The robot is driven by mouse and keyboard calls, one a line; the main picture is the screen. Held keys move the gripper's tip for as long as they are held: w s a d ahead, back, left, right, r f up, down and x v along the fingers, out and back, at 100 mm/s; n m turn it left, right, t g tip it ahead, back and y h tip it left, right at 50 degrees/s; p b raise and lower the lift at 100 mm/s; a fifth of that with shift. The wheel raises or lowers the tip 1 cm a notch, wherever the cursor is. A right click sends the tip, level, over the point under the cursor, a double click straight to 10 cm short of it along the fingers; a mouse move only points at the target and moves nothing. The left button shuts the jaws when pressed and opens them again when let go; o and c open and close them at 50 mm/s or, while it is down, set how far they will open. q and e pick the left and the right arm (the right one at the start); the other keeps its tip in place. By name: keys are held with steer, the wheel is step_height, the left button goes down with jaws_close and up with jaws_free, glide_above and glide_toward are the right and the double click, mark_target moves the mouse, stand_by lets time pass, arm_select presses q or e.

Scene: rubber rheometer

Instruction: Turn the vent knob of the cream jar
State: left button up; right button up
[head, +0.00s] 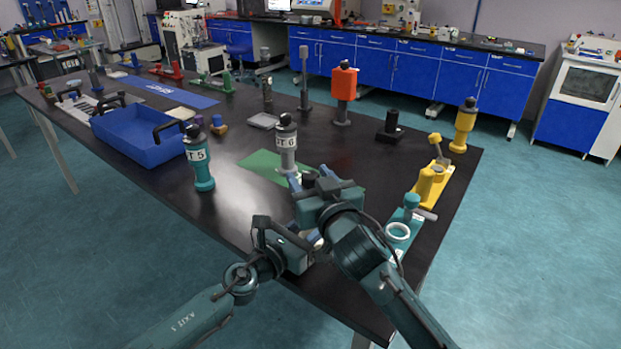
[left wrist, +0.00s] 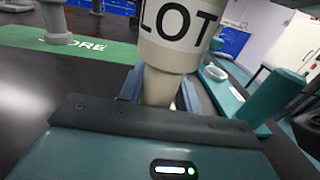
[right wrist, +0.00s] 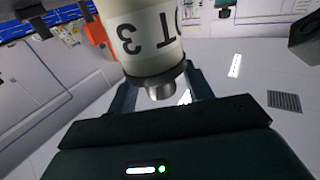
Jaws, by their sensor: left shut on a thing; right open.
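The cream jar (left wrist: 178,28), with LOT lettering, stands upright in the left wrist view. My left gripper (left wrist: 160,92) is shut on its narrow lower stem. In the right wrist view the jar (right wrist: 142,28) appears upside down, showing a T and a 3. Its dark collar and small metallic vent knob (right wrist: 160,88) lie between the parted fingers of my right gripper (right wrist: 160,95); I cannot tell whether they touch. In the head view my right gripper (head: 302,200) is above my left gripper (head: 308,238), and they hide most of the jar.
A green mat (head: 256,165) with a grey jar (head: 286,143) lies just behind. A teal jar (head: 200,165) and blue tray (head: 150,150) are to the left. A teal fixture with a white ring (head: 398,231) and a yellow fixture (head: 430,183) stand at the right edge.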

mark_target(311, 174)
steer(key=c, duration=1)
steer(key=shift+o, duration=0.2)
steer(key=shift+a+m+h, duration=0.15)
steer(key=shift+m+h, duration=0.35)
steer(key=shift+h, duration=0.1)
steer(key=shift+m+t+h, duration=0.3)
steer(key=shift+h, duration=0.1)
steer(key=o, duration=1)
steer(key=shift+c, duration=0.2)
steer(key=shift+r, duration=0.1)
step_height(311, 174, up, 10)
steer(key=shift+f, duration=0.1)
